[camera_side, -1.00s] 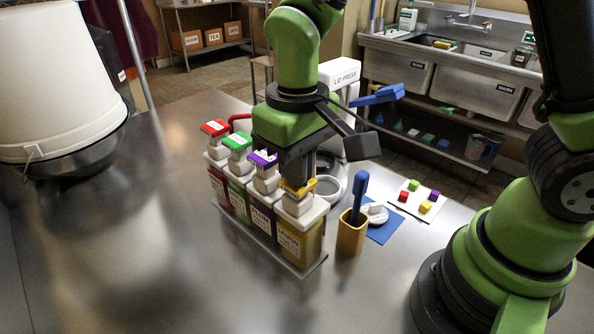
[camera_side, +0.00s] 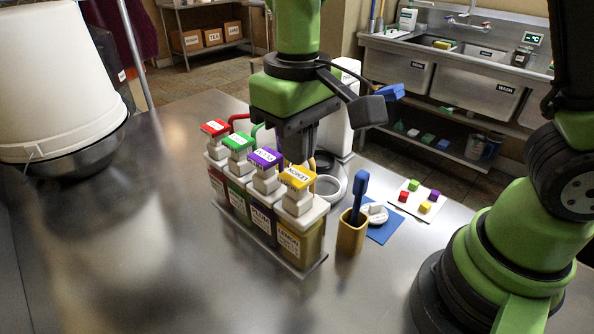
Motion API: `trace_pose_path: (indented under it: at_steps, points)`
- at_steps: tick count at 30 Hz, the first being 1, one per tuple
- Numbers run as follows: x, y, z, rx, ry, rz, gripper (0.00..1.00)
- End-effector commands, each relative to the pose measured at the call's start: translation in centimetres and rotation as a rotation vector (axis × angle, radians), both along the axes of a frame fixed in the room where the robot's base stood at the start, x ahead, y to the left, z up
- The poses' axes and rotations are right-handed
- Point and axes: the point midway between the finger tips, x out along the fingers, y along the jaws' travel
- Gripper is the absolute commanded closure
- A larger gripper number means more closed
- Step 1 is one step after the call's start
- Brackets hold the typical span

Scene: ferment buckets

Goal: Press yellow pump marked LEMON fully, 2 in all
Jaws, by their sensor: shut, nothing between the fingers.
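The yellow pump head marked LEMON (camera_side: 298,177) stands raised on the front dispenser (camera_side: 300,240), at the right end of a row. My gripper (camera_side: 298,160) is shut and empty. It hangs pointing down just behind and above the yellow pump in this view. Its fingertips are partly hidden behind the pump heads, so I cannot tell the exact gap to the yellow one.
Purple (camera_side: 265,158), green (camera_side: 238,142) and red (camera_side: 215,128) pumps stand in the same tray (camera_side: 305,268). A wooden holder (camera_side: 351,238) with a blue-handled tool stands to the right. A white bucket (camera_side: 55,80) is at left. The front table is clear.

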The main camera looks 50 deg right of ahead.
Motion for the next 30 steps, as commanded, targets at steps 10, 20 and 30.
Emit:
trace_pose_path:
  at_steps: [10,20,30]
  points:
    - [0.0,0.0,-0.2,0.0,0.002,0.0,1.0]
    - [0.0,0.0,-1.4,-0.001,0.002,0.0,1.0]
    - [0.0,0.0,-2.6,0.0,0.002,0.0,1.0]
